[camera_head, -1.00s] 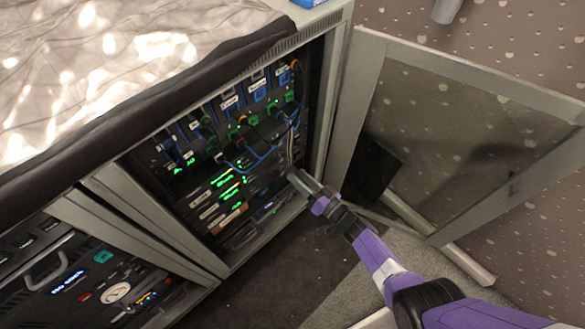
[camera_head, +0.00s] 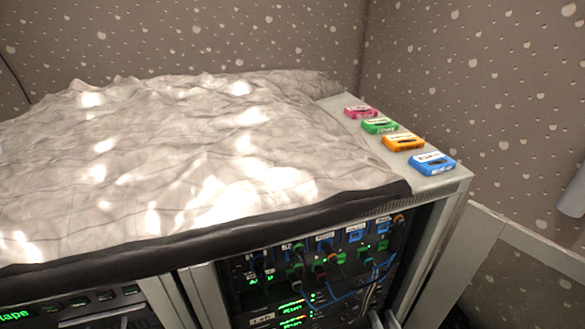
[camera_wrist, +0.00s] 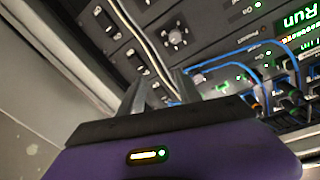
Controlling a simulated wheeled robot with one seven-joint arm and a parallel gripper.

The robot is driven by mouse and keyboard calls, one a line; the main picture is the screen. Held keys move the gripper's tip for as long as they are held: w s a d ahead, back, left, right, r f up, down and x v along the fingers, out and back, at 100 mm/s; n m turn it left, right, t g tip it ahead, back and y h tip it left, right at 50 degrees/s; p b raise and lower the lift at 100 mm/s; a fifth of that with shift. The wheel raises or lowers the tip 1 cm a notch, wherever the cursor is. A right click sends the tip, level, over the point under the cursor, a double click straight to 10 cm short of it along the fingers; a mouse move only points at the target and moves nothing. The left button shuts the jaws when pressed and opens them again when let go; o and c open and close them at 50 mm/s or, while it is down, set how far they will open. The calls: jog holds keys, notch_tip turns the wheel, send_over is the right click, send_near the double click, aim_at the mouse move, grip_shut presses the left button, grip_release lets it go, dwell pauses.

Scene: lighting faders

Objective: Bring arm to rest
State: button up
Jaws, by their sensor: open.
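My gripper (camera_wrist: 160,92) shows in the wrist view with its two grey fingers apart and nothing seen between them. It is close in front of the rack's dark panels, and I cannot tell whether it touches them. In the head view only a grey tip of it (camera_head: 377,319) shows at the bottom edge, at the open rack (camera_head: 310,262). The rest of my arm is out of that view.
Blue cables (camera_wrist: 240,47) run across the panels near my gripper. The rack's open door (camera_head: 520,250) stands to the right. Pink (camera_head: 361,112), green (camera_head: 380,126), orange (camera_head: 403,142) and blue (camera_head: 432,163) labelled pieces line the cabinet top, beside a crumpled grey cover (camera_head: 190,160).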

jog(key=s+a+r+n+g+h+p, duration=0.1)
jog(key=s+a+r+p, duration=0.2)
jog(key=s+r, duration=1.3)
jog(key=s+a+r+n+g+h+p, duration=0.1)
jog(key=s+r+p, duration=0.3)
jog(key=s+r, duration=1.3)
jog(key=shift+s+a+r+g+h, duration=0.2)
jog(key=shift+s+a+g+h, duration=0.45)
jog(key=shift+s, duration=2.7)
jog(key=shift+a, duration=0.25)
